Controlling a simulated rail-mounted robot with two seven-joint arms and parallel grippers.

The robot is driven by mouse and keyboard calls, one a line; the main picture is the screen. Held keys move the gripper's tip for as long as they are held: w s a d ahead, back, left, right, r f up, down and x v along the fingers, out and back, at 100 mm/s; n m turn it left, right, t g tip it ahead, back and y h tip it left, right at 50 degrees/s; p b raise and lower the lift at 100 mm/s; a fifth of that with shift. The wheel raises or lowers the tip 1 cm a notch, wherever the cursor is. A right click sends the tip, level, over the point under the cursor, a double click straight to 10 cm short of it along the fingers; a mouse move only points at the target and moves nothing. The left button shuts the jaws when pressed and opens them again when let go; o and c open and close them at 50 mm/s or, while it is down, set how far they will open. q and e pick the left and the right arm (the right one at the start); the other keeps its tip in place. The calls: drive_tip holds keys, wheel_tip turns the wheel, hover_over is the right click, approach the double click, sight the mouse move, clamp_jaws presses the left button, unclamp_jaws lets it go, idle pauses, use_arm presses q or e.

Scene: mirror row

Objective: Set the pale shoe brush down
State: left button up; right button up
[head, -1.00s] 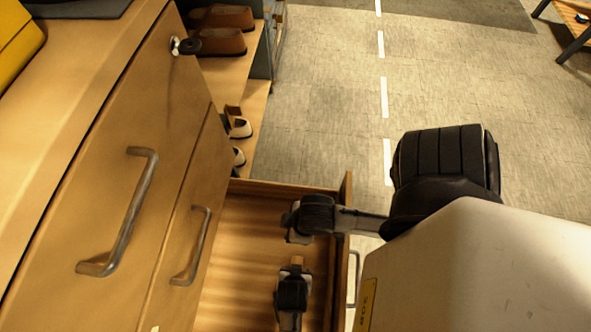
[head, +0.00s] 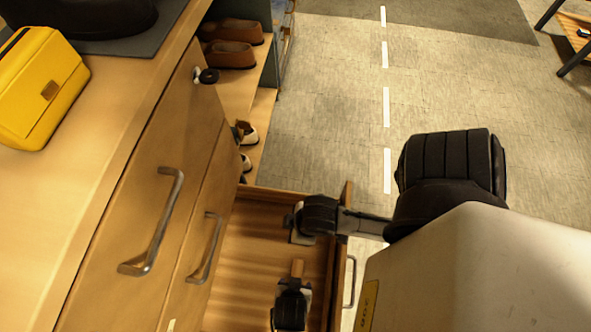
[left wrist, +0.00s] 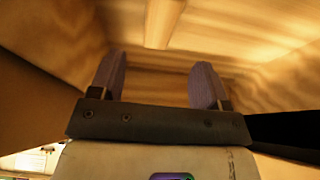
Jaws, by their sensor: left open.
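The pale shoe brush (head: 297,268) shows as a small pale wooden piece in the open drawer (head: 263,218). Most of it is hidden by my gripper in the head view. In the left wrist view the brush (left wrist: 162,22) lies beyond the fingertips, with a visible gap. My left gripper (left wrist: 155,75) is open and empty inside the drawer, its two dark finger pads apart. In the head view the gripper (head: 295,285) is seen from above, largely covered by its dark wrist. My right gripper is not seen.
The cabinet fronts with metal handles (head: 155,225) stand left of the drawer. Brown shoes (head: 232,55) stand on a shelf behind. The drawer's front wall (head: 343,210) is close to my arm. Open carpet lies beyond.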

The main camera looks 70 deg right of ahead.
use_arm(q)
drive_tip(key=shift+p+v, duration=0.3)
drive_tip(key=shift+v, duration=0.6)
drive_tip(key=w+a+r+n+t, duration=0.2)
drive_tip(key=w+a+r+n, duration=0.35)
drive_tip(key=r, duration=0.35)
drive_tip(key=a+r+n+y, duration=0.2)
drive_tip(key=a+n, duration=0.2)
drive_tip(key=a, duration=0.7)
drive_tip(key=s+a+r+n+t+y, duration=0.1)
drive_tip(key=a+n, duration=0.4)
drive_tip(key=a, duration=0.7)
wheel_tip(320, 180, up, 2)
drive_tip(key=shift+s+a+y, duration=0.3)
drive_tip(key=shift+y, duration=0.4)
